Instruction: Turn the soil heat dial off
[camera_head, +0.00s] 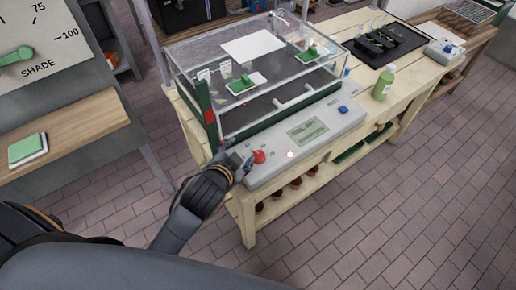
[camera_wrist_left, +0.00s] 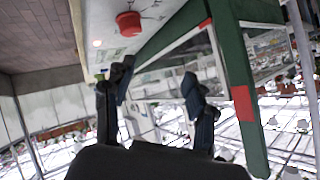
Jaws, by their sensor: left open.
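A red dial (camera_head: 259,156) sits at the left end of a grey control panel (camera_head: 330,112) along the front of a clear propagator case (camera_head: 262,75). In the left wrist view the red dial (camera_wrist_left: 129,23) shows at the top, beyond the fingers. My left gripper (camera_head: 243,163) is just left of the dial in the head view, and looks close to it; I cannot tell whether it touches. In the left wrist view my left gripper (camera_wrist_left: 158,85) has its two fingers apart with nothing between them. The dial's setting marks are too small to read. My right gripper is not in view.
The case stands on a wooden bench (camera_head: 415,85) with pots on a lower shelf. A side table (camera_head: 70,138) is at left. The brick floor in front is clear.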

